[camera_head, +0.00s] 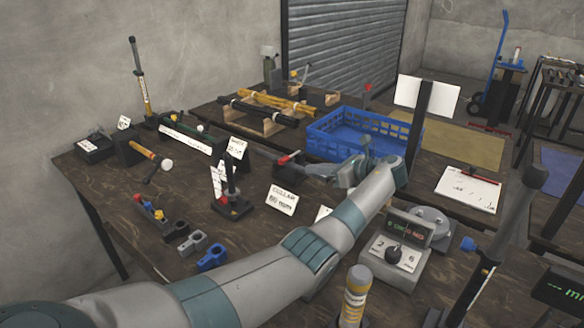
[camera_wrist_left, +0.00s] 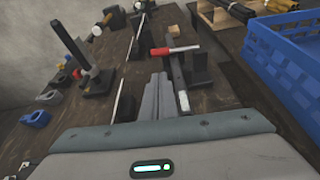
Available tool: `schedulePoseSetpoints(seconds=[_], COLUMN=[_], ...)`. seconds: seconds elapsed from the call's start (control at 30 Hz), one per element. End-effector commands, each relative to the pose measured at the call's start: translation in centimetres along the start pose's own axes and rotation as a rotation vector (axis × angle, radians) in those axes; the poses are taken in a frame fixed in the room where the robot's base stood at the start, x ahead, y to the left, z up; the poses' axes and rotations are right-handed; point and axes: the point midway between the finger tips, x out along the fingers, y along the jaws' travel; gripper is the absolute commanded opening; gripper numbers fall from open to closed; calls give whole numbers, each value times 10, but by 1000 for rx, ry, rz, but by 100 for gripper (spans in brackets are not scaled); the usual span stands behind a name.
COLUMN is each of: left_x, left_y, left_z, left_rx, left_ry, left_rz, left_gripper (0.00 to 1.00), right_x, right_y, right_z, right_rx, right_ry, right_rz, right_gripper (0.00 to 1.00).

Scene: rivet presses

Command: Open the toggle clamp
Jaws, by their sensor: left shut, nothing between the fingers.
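A red-handled lever (camera_head: 289,158), which looks like the toggle clamp, lies across a dark fixture on the wooden bench, just left of my left gripper in the head view. In the left wrist view its red handle (camera_wrist_left: 160,51) lies sideways beyond the fingertips, against a dark bar. My left gripper (camera_head: 352,172) is shut and empty, and its fingers (camera_wrist_left: 158,82) point toward the handle with a gap between. The gripper and forearm hide part of the fixture in the head view. My right gripper is not in view.
A blue crate (camera_head: 345,135) stands just behind the gripper. A black upright post on a base (camera_head: 232,203) and a COLLAR card (camera_head: 282,199) stand to the left. A grey box with a dial (camera_head: 395,262) stands at the front right. Bare bench lies between the small fixtures.

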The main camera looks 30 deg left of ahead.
Motion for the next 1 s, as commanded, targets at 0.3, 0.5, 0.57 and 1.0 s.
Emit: schedulePoseSetpoints(seconds=[0.3,0.5,0.57,1.0], left_x=[4,20,28,89], left_y=[0,1,1,0], left_z=[0,0,0,1], left_rx=[0,0,0,0], left_ry=[0,-1,-1,0], left_rz=[1,2,3,1], left_gripper=[0,0,0,0], right_x=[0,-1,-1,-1], right_y=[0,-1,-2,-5], right_z=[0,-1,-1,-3], right_rx=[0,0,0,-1], right_ry=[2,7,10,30], right_rz=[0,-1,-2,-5], right_gripper=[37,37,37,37])
